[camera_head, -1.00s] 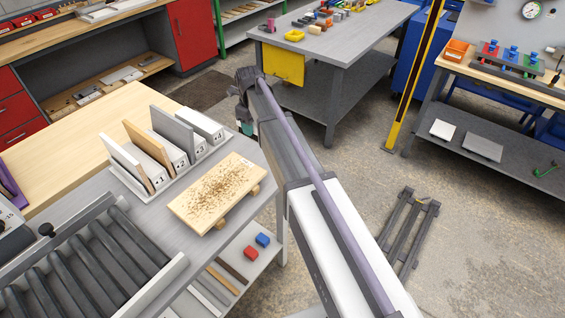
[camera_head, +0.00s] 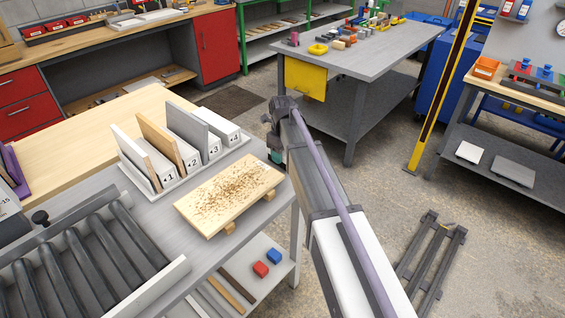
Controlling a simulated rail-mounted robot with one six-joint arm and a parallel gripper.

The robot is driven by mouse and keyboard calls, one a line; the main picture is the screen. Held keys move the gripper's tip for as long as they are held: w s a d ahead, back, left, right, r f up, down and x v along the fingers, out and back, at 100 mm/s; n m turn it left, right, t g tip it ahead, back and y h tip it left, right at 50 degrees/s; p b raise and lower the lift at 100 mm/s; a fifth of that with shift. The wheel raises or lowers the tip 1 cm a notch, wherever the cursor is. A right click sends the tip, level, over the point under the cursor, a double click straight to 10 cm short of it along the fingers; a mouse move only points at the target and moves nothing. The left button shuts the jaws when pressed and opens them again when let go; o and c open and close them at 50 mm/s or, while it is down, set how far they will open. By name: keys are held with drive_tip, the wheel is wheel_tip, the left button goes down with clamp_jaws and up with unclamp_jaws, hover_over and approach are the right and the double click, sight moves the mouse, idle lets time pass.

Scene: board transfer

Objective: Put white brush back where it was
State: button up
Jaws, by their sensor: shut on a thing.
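My gripper (camera_head: 273,137) is at the end of my arm, beyond the right edge of the grey bench, right of a light wooden board (camera_head: 228,194). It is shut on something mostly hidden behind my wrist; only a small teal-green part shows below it. I take this to be the white brush, though its white part cannot be made out. The board is scattered with brown chips and rests on small wooden blocks. No other white brush can be made out in view.
Behind the board a white rack (camera_head: 179,181) with numbered slots holds upright boards. A roller conveyor (camera_head: 84,270) is at lower left. A grey table (camera_head: 345,62) with small items stands beyond the gripper. A yellow post (camera_head: 443,90) and a dark frame on the floor (camera_head: 431,258) are at right.

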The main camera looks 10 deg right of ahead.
drive_tip(key=shift+f, duration=0.25)
drive_tip(key=o, duration=1.2)
drive_tip(key=shift+r, duration=0.1)
wheel_tip(320, 180, up, 13)
drive_tip(key=p, duration=1.3)
drive_tip(key=s+n, duration=2.7)
drive_tip(key=n, duration=0.1)
drive_tip(key=shift+f+n, duration=0.35)
drive_tip(key=shift+n, duration=0.05)
